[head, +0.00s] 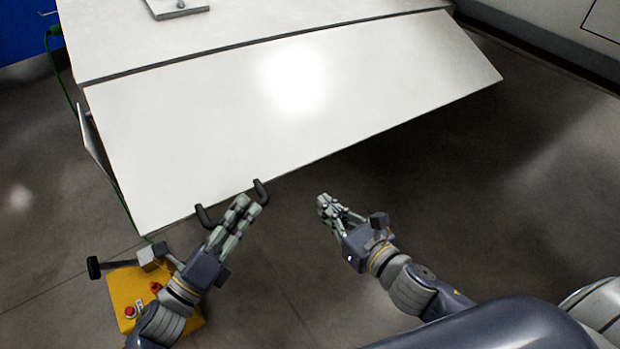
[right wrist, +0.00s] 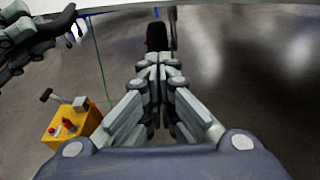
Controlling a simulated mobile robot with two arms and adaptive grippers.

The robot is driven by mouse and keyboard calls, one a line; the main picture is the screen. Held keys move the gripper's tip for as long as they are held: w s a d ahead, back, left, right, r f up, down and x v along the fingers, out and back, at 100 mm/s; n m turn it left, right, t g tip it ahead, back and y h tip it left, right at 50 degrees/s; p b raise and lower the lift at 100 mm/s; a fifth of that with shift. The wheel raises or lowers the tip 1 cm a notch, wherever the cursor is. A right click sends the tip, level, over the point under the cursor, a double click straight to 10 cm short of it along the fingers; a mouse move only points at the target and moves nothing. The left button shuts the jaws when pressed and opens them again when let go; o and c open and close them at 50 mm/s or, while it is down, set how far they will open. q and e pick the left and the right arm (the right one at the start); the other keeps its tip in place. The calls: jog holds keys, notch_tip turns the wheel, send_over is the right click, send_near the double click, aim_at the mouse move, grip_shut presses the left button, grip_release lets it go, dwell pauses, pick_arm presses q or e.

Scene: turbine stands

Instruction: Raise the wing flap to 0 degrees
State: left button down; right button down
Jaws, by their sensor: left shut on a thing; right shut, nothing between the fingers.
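The white wing flap (head: 220,130) hangs along the near edge of the white wing (head: 200,40), with a dark seam between them. It looks sloped down toward me; its exact angle I cannot tell. A black bent handle (head: 260,190) sits at the flap's near edge. My left gripper (head: 245,205) is shut on the middle of this handle, and its fingers hide that part. My right gripper (head: 325,205) is shut and empty, to the right of the handle and apart from it. Its closed fingers also show in the right wrist view (right wrist: 160,70).
A yellow control box (head: 125,290) with red buttons and a black-ended lever (head: 94,268) stands on the floor at the lower left, close to my left arm. A green cable (head: 60,75) runs down by the wing's left side. The floor right of the flap is clear.

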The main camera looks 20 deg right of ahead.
pick_arm(q)
jog(key=shift+w+a, duration=0.2)
pick_arm(e)
jog(key=w+a+r, duration=0.2)
jog(key=w, duration=0.5)
jog(key=shift+r, duration=0.15)
jog(key=shift+r, duration=0.1)
